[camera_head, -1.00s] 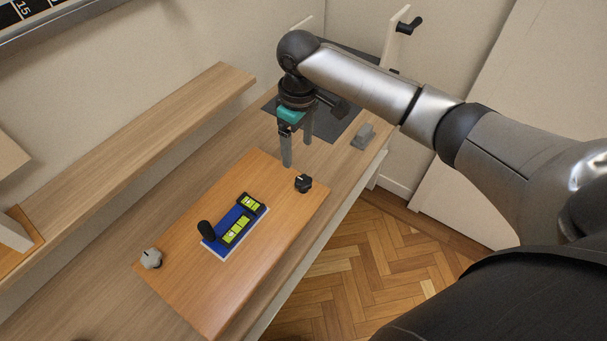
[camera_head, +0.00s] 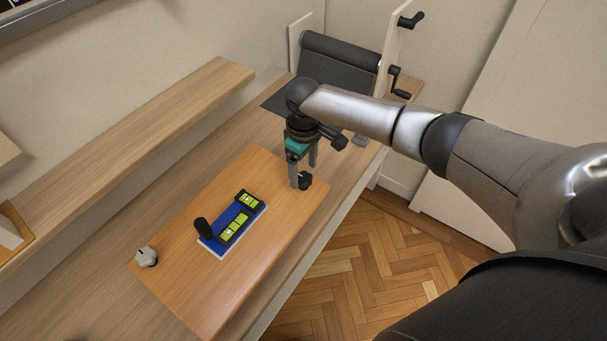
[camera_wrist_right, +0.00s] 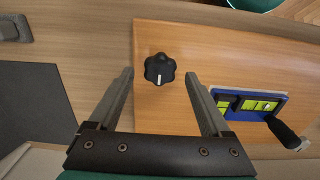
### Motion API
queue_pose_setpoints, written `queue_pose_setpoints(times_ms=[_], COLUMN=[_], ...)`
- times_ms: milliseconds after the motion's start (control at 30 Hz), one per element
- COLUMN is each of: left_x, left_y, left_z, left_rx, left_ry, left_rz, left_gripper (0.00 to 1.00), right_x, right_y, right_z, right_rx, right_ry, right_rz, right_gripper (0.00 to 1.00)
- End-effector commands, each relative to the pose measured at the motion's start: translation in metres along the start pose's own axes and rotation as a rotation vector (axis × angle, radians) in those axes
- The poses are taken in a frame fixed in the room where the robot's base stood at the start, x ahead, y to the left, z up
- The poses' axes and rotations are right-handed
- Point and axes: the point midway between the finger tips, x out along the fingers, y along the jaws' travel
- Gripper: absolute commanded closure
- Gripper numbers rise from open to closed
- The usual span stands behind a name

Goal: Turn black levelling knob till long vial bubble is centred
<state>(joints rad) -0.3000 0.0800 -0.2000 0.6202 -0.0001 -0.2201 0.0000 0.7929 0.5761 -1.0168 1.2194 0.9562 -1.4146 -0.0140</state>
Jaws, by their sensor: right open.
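The black levelling knob (camera_head: 306,181) sits at the far right corner of the wooden board (camera_head: 185,290). In the right wrist view the knob (camera_wrist_right: 159,69) has a white pointer line and lies between the finger lines, just beyond the tips. My right gripper (camera_head: 302,178) is open, fingers pointing down at the knob; I cannot tell whether it touches. The blue level (camera_head: 231,229) holds a long yellow-green vial (camera_head: 234,228) and a shorter vial (camera_head: 250,200); the long vial's bubble is too small to judge exactly. My left gripper is not in view.
A grey knob (camera_head: 146,257) is at the board's near left corner. A dark mat (camera_head: 283,97) and a black roller (camera_head: 340,62) lie behind the arm. A raised wooden shelf (camera_head: 130,150) runs along the wall.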

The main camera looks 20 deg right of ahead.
Motion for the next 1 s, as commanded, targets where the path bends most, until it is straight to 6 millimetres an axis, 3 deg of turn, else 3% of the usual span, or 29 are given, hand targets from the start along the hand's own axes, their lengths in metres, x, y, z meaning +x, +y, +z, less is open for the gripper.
queue_pose_setpoints(times_ms=[133,467,1000], left_x=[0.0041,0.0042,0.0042], left_y=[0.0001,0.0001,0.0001], left_z=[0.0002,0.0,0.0], left_rx=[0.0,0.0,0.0], left_ry=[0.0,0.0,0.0], left_rz=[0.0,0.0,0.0], left_gripper=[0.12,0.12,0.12], right_x=[0.014,0.0167,0.0164], right_y=[0.0,0.0,0.0001], right_z=[0.0002,0.0,0.0], right_rx=[0.001,0.0,0.0], right_ry=[-0.001,0.001,0.0], right_rz=[0.001,0.001,0.0], right_gripper=[0.18,0.18,0.78])
